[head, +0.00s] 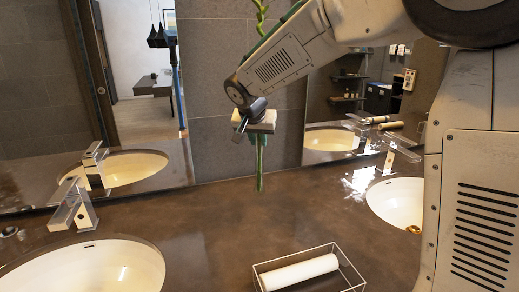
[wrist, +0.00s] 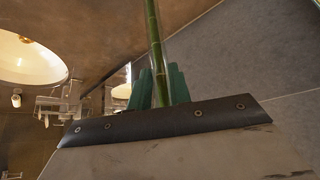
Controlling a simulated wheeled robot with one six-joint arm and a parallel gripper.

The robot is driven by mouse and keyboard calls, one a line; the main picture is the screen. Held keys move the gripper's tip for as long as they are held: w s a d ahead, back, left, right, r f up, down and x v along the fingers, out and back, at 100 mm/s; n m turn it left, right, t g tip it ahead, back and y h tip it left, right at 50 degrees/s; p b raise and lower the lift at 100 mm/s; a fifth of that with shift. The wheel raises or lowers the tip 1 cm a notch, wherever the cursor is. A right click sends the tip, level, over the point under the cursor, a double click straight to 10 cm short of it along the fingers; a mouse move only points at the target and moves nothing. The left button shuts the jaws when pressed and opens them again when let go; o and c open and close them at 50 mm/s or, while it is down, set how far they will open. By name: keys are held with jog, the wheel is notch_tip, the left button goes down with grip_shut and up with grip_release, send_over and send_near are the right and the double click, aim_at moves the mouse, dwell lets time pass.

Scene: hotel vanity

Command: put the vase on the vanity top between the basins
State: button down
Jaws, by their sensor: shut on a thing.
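The vase (head: 261,176) is slim and looks like clear glass around a green bamboo stalk. It hangs roughly upright below my gripper (head: 258,140) in the head view, with the stalk rising above the arm. In the wrist view the vase (wrist: 158,68) stands between the green fingers of my gripper (wrist: 159,88), which are shut on it. The dark brown vanity top (head: 215,225) spans the head view. The vase is over its back part, near the wall; whether its foot touches the top is hard to tell. The left basin (head: 85,272) and right basin (head: 398,205) flank this stretch.
A wire tray (head: 342,262) holding a rolled white towel (head: 299,272) stands at the front, between the basins. Chrome faucets (head: 75,205) (head: 393,152) stand behind the basins. Mirrors (head: 130,120) and a grey tiled wall (head: 215,100) bound the back. The top left of the tray is clear.

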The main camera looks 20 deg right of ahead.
aim_at(259, 144)
jog(key=shift+s+f+x, duration=0.1)
jog(key=shift+s+x, duration=0.05)
jog(key=shift+x, duration=0.75)
jog(key=shift+s+f+x, duration=0.1)
jog(key=shift+s+x, duration=0.1)
jog(key=shift+x, duration=0.75)
jog(key=shift+a+f, duration=0.1)
jog(key=shift+f, duration=0.05)
jog(key=c, duration=1.3)
grip_release()
jog(key=shift+s+a+r, duration=0.1)
jog(key=shift+r, duration=0.25)
jog(key=v, duration=1.1)
jog(key=shift+r, duration=0.25)
